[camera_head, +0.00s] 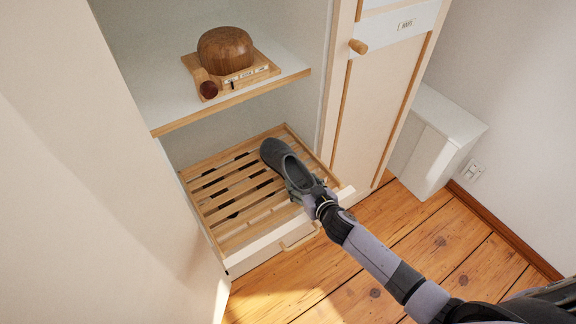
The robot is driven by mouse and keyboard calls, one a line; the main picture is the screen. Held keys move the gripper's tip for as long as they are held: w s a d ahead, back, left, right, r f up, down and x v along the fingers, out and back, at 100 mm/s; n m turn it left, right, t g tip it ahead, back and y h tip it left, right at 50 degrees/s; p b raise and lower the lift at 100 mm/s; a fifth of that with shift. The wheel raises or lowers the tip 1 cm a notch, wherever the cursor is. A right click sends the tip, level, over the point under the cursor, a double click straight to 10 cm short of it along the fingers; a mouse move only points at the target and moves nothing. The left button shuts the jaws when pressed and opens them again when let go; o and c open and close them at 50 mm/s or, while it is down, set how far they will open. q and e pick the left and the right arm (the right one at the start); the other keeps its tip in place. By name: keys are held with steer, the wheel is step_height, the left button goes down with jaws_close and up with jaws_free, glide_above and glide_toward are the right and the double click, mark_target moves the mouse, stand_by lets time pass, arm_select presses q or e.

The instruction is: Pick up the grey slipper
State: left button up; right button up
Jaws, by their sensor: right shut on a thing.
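The grey slipper (283,160) is over the right part of a slatted wooden rack (222,190) low in the open cupboard. Its toe points away to the upper left and its opening faces up. My right gripper (303,188) is shut on the heel end of the slipper, and the fingers partly hide that end. I cannot tell whether the slipper's sole touches the slats. My left gripper is not in view.
A shelf (168,113) above the rack holds a round wooden object (226,50) on a wooden base. A drawer front with a handle (300,236) borders the rack. A white box (436,140) stands at right. The plank floor (440,240) looks clear.

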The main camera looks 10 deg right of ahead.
steer(key=c, duration=0.5)
steer(key=shift+c, duration=0.5)
steer(key=shift+r, duration=0.15)
